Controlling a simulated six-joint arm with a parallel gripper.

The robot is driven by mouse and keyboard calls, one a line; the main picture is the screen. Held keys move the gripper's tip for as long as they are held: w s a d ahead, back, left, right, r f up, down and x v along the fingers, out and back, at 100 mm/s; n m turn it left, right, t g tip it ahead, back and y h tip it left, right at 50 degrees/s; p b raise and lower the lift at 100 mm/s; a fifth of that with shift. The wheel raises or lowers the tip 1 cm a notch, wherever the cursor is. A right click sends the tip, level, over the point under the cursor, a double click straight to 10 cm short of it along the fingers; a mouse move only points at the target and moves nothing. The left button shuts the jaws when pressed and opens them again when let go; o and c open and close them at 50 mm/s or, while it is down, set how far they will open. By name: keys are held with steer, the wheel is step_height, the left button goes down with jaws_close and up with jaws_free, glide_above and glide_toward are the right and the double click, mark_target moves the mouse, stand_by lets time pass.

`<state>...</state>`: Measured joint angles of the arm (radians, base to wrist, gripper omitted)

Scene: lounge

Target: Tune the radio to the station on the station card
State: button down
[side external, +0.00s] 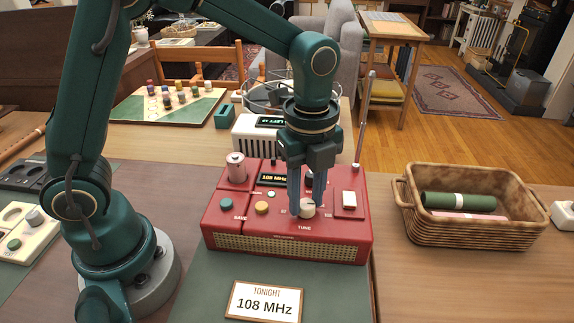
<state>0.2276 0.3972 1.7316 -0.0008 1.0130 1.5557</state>
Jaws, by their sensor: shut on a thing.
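The red radio (285,243) sits on a green mat on the table. Its cream tuning knob (307,209), above the label TUNE, is between the fingers of my gripper (307,204), which points down and is shut on it. The radio's small dark display (271,180) appears to read 108 MHz; its right end is close to my gripper and hard to read. The station card (264,301) lies in front of the radio and reads "TONIGHT 108 MHz".
A wicker basket (470,235) with a green roll (458,201) stands to the right. The radio's antenna (363,115) rises behind my gripper on the right. A white device (250,148) with a lit display stands behind the radio. A board with coloured pieces (190,107) lies farther back.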

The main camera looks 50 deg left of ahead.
mark_target(305, 202)
steer(key=c, duration=0.5)
jaws_free()
steer(key=shift+r, duration=0.1)
steer(key=shift+r, duration=2.5)
